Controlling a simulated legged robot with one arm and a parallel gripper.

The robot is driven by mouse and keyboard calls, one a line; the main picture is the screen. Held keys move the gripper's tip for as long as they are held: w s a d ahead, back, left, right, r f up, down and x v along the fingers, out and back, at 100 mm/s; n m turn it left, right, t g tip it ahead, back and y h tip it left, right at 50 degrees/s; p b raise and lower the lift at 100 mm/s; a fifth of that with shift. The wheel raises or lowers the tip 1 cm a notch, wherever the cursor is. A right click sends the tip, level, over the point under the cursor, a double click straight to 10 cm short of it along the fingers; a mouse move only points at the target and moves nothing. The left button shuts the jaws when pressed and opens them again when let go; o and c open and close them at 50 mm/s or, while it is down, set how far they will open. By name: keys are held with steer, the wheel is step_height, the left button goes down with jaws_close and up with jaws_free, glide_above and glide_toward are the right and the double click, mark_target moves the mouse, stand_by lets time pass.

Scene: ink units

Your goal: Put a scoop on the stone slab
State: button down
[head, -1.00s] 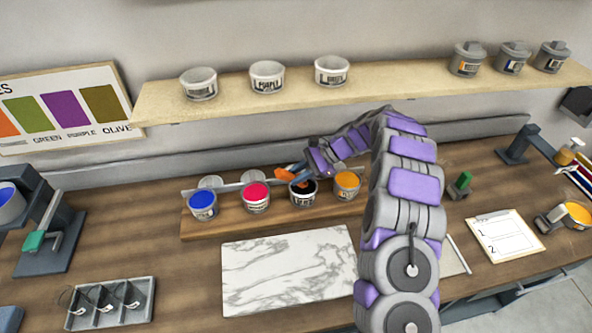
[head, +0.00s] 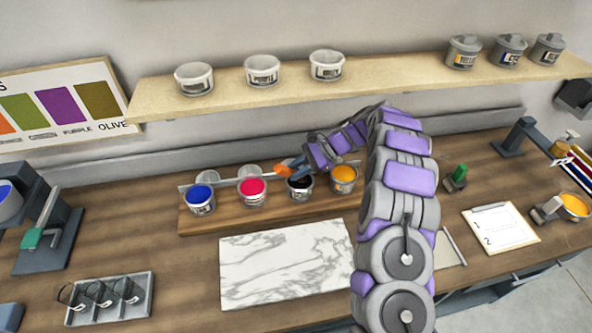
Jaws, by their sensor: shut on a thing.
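The stone slab (head: 285,268) is white with grey veins and lies flat and bare on the bench. Behind it, ink pots stand in a row on a wooden rack: blue (head: 200,199), red (head: 252,191), black (head: 300,190) and orange-yellow (head: 344,180). My gripper (head: 297,174) is at the black pot's mouth, shut on a small tool with an orange handle (head: 283,171). The tool's lower end is hidden or too small to make out, so I cannot tell whether it carries ink.
Lidded and open pots stand on the shelf (head: 400,75) above. A compartment tray (head: 110,299) sits at front left. A green-handled device (head: 45,235) stands at left. A clipboard (head: 500,228) and an orange-filled pan (head: 573,206) are at right.

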steer(key=r+p, duration=0.2)
steer(key=r, duration=0.1)
steer(key=shift+d+r, duration=0.2)
steer(key=shift+r, duration=0.05)
steer(key=shift+a+r+p, duration=0.1)
steer(key=shift+r+p, duration=0.9)
steer(key=shift+r, duration=0.65)
steer(key=shift+a+f, duration=0.1)
